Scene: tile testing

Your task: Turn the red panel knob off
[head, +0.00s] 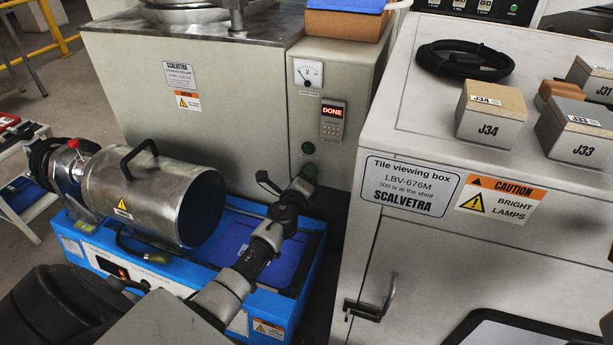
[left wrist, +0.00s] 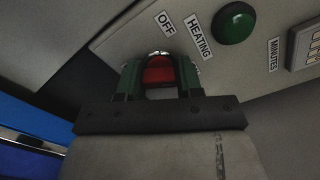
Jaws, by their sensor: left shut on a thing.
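The red knob (left wrist: 159,72) sits on the grey control panel, close to the OFF label (left wrist: 167,24) in the left wrist view. My left gripper (left wrist: 160,78) is shut on the knob, with one green finger on each side. In the head view my left gripper (head: 304,183) reaches the lower part of the machine's narrow front panel (head: 318,115) and hides the knob. The knob's pointer direction cannot be made out. My right gripper is not in view.
A display (head: 332,112) on the panel reads DONE. A green lamp (left wrist: 233,23) sits near the HEATING label. A steel drum (head: 150,195) on a blue base stands left of my arm. The tile viewing box (head: 410,150) stands close on the right.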

